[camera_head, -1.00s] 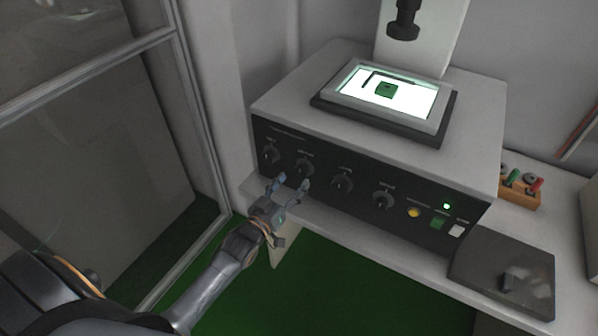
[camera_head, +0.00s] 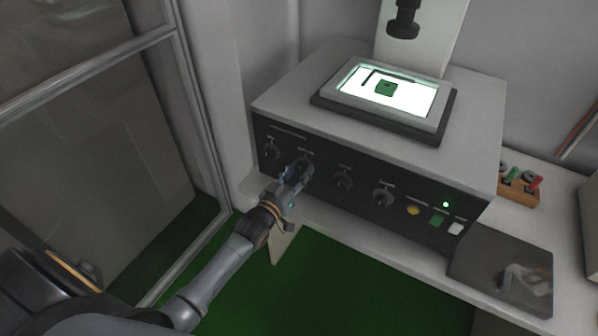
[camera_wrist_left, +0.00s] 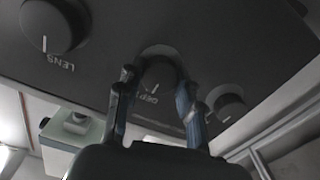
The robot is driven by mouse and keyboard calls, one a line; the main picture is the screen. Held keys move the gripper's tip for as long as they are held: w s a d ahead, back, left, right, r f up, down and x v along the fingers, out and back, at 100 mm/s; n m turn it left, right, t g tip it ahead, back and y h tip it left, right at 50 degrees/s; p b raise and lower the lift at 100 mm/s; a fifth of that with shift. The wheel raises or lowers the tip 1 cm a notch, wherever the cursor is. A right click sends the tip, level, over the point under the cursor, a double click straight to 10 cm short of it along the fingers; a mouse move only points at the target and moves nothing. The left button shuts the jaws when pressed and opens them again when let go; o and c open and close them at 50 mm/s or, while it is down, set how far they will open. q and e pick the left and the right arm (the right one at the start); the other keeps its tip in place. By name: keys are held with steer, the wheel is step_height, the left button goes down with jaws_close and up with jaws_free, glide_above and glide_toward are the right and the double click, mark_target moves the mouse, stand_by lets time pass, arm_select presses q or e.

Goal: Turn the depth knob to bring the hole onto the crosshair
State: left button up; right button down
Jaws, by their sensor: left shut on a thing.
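The depth knob (camera_wrist_left: 158,72) is a dark round knob with a white mark. It is second from the left on the machine's black front panel (camera_head: 325,206). In the left wrist view its label, upside down and partly hidden, sits between my fingers. My left gripper (camera_head: 300,170) is shut on this knob, with one finger on each side of it (camera_wrist_left: 156,95). On the lit white window (camera_head: 412,97) on top lies a small green piece (camera_head: 386,88) with a dark spot, near a black angled bar (camera_head: 372,78). I cannot make out a crosshair. My right gripper is not in view.
Other knobs flank it: one at the left (camera_head: 271,151), two at the right (camera_head: 342,181) (camera_head: 383,198). Further right are a yellow button (camera_head: 413,210), a green button (camera_head: 437,220) and a lit green lamp (camera_head: 446,204). A dark glossy slab (camera_head: 480,262) lies at the right.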

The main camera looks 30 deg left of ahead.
arm_select(q)
steer(key=shift+m, duration=0.4)
steer(key=m, duration=0.3)
steer(key=shift+m, duration=0.4)
steer(key=m, duration=0.4)
steer(key=m+b, duration=0.1)
steer(key=m, duration=0.4)
steer(key=shift+f+m+b, duration=0.1)
steer(key=shift+m+b, duration=0.25)
steer(key=shift+m, duration=0.05)
steer(key=m+b, duration=0.1)
steer(key=m, duration=0.3)
steer(key=shift+d+m, duration=0.1)
steer(key=shift+m, duration=0.3)
steer(key=o, duration=1.2)
